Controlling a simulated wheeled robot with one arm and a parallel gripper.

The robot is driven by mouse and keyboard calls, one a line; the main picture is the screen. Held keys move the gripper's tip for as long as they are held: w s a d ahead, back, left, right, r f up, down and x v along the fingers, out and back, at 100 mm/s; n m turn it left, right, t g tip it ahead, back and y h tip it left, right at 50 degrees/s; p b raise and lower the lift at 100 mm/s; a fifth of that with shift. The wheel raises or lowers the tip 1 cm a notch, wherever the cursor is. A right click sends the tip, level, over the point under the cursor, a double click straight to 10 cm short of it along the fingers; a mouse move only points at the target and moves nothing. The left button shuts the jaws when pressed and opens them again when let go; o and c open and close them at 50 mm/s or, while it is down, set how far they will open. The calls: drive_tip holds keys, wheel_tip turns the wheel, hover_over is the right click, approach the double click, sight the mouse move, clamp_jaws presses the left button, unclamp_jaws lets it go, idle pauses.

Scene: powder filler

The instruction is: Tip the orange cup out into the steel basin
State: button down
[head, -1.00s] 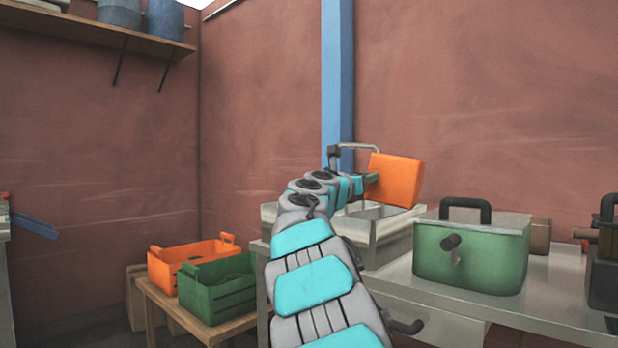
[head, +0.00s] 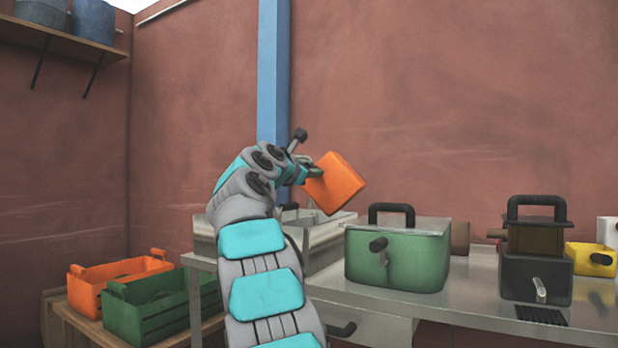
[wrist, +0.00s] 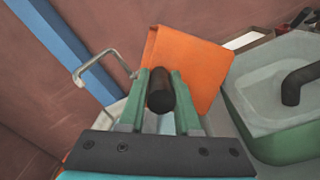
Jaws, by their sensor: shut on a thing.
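The orange cup (head: 336,185) is a square-sided vessel, held up in the air and tilted in the head view. My gripper (head: 312,172) is shut on its dark handle, which shows between the green fingers in the wrist view (wrist: 160,92). The cup's orange side (wrist: 190,65) shows beyond the fingers; its opening and contents are hidden. The steel basin (head: 335,226) is set in the counter below the cup, partly hidden by my arm. The cup is apart from the basin, above it.
A green lidded box (head: 395,255) with black handles stands right of the basin. A dark box (head: 536,275) and a yellow one (head: 590,259) stand farther right. Orange (head: 85,290) and green (head: 150,312) crates sit at lower left. A tap (wrist: 100,62) rises near the cup.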

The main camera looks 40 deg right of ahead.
drive_tip(key=shift+s+d+r+m+y+p, duration=0.15)
drive_tip(key=shift+r+m+p, duration=0.1)
drive_tip(key=shift+m, duration=0.4)
drive_tip(key=shift+s+d+r+m+y+p, duration=0.15)
drive_tip(key=shift+r+m, duration=0.1)
drive_tip(key=shift+m, duration=0.4)
drive_tip(key=m, duration=0.2)
drive_tip(key=f+m, duration=0.1)
drive_tip(key=m+y, duration=0.1)
drive_tip(key=m, duration=0.1)
drive_tip(key=shift+s+f+m, duration=0.15)
drive_tip(key=shift+f+m, duration=0.15)
drive_tip(key=shift+f, duration=0.05)
